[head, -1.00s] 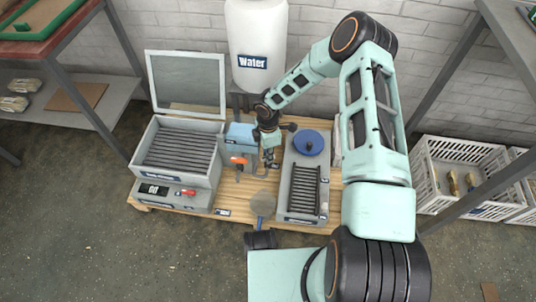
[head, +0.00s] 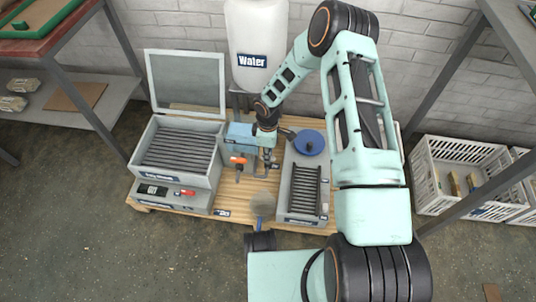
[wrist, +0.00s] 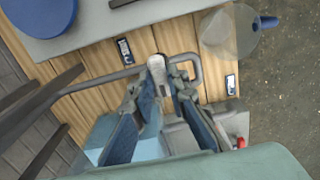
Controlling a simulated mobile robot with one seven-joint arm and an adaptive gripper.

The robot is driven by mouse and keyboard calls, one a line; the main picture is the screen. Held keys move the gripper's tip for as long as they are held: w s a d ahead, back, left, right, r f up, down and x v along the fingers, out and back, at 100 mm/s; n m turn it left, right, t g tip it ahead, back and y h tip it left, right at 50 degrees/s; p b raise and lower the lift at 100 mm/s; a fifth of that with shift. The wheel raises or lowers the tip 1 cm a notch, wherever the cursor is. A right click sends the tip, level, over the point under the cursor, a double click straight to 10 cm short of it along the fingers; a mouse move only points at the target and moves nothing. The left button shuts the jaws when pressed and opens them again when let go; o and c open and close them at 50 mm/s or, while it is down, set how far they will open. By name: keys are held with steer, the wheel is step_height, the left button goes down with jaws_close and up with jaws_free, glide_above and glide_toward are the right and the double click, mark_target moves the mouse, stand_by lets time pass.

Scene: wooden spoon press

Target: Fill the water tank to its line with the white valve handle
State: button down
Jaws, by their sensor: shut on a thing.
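The white Water container (head: 256,25) stands at the back against the wall. A light-blue box-shaped tank (head: 240,131) sits below it on the wooden bench; part of it shows at the lower left in the wrist view (wrist: 97,140). No fill line or water level can be made out. My gripper (head: 265,167) points down beside the tank's right side. In the wrist view, my gripper (wrist: 158,82) has its two fingers around a pale whitish handle (wrist: 155,63) near a bent grey pipe (wrist: 192,58), shut on it. The fingers hide the handle's lower part.
An orange-handled valve (head: 238,160) is left of my gripper. A grey press box with open lid (head: 186,82) stands left, a grey rack (head: 302,214) with a blue disc (head: 309,142) right. A clear funnel-like piece (head: 262,203) is in front.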

steer(key=c, duration=1.9)
jaws_free()
step_height(320, 180, up, 12)
